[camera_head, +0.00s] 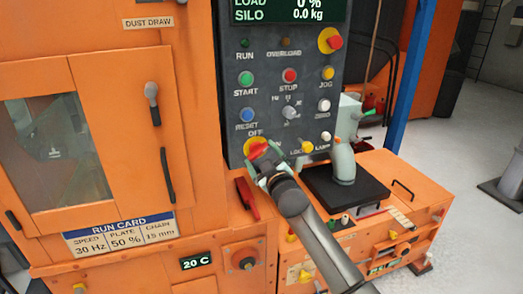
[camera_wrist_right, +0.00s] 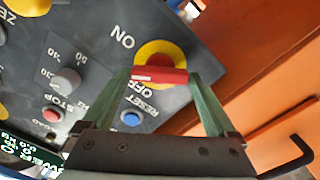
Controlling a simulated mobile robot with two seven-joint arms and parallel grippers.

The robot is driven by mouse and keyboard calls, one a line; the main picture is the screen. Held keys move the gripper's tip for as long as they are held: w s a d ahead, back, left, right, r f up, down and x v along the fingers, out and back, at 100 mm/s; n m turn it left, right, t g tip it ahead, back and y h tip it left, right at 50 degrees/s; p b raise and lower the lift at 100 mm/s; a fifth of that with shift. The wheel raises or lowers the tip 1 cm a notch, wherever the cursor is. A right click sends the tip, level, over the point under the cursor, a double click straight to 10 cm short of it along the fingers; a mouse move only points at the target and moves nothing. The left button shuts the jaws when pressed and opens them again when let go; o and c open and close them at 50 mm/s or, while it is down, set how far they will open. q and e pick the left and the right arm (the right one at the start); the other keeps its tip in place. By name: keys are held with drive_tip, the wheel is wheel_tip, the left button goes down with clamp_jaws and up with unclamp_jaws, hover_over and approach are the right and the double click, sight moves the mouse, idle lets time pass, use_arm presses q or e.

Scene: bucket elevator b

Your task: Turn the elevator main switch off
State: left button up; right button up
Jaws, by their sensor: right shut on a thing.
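The main switch is a red rotary handle on a yellow round plate (camera_wrist_right: 160,58), at the lower left of the dark control panel. In the head view its red handle (camera_head: 257,149) lies below the OFF label. My right gripper (camera_head: 266,166) is at the switch. In the right wrist view its green fingers (camera_wrist_right: 163,88) stand on both sides of the red handle (camera_wrist_right: 160,75) and are shut on it. The handle lies crosswise between the fingertips. ON and OFF labels show beside the plate. My left gripper is not in view.
The control panel (camera_head: 235,100) carries a blue RESET button (camera_head: 248,115), a green START button (camera_head: 246,78), a red STOP button (camera_head: 289,75) and a grey knob (camera_head: 289,112). A red handle (camera_head: 247,198) projects just below the panel. A grey bottle-like object (camera_head: 343,160) stands to the right.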

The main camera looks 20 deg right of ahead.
drive_tip(key=n+p, duration=0.2)
drive_tip(key=n, duration=0.3)
drive_tip(key=shift+n, duration=0.3)
drive_tip(key=n+p, duration=0.1)
drive_tip(key=n, duration=0.4)
drive_tip(key=shift+f, duration=0.1)
idle(0.3)
drive_tip(key=o, duration=1)
drive_tip(key=shift+p, duration=0.3)
drive_tip(key=shift+s, duration=0.7)
drive_tip(key=s, duration=1.1)
drive_tip(key=shift+d, duration=0.25)
